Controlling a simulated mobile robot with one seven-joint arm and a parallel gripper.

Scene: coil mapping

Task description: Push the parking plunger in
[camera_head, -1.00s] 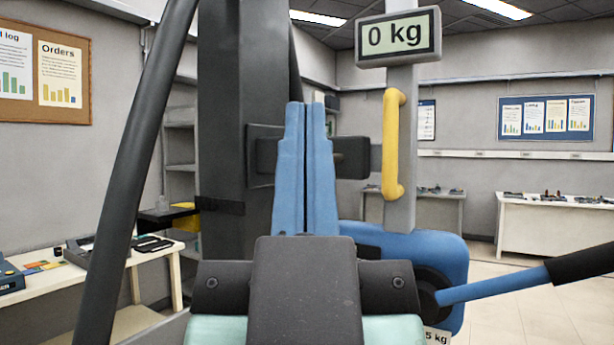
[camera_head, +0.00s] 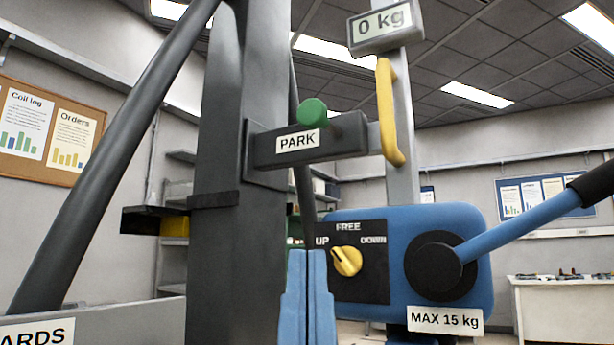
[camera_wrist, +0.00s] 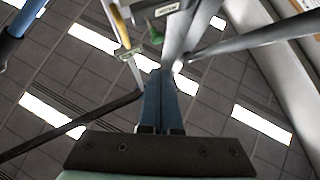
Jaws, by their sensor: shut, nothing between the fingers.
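The parking plunger shows as a round green knob (camera_head: 312,112) on the dark bracket (camera_head: 345,135) marked PARK, beside the dark column. Its green knob also shows in the wrist view (camera_wrist: 155,36), beyond the fingertips. The knob stands out from the bracket; how far it is pushed in I cannot tell. My gripper (camera_head: 307,254) has blue fingers pressed together, pointing up, with nothing between them. In the head view the fingertips are below the bracket and knob, apart from them. In the wrist view my gripper (camera_wrist: 160,74) also looks shut.
A blue winch housing (camera_head: 405,225) with a yellow selector knob (camera_head: 346,261) and a long blue crank lever (camera_head: 520,235) stands at the right. A yellow handle (camera_head: 390,112) and the scale display (camera_head: 385,25) are above. A dark slanted bar (camera_head: 110,160) crosses the left.

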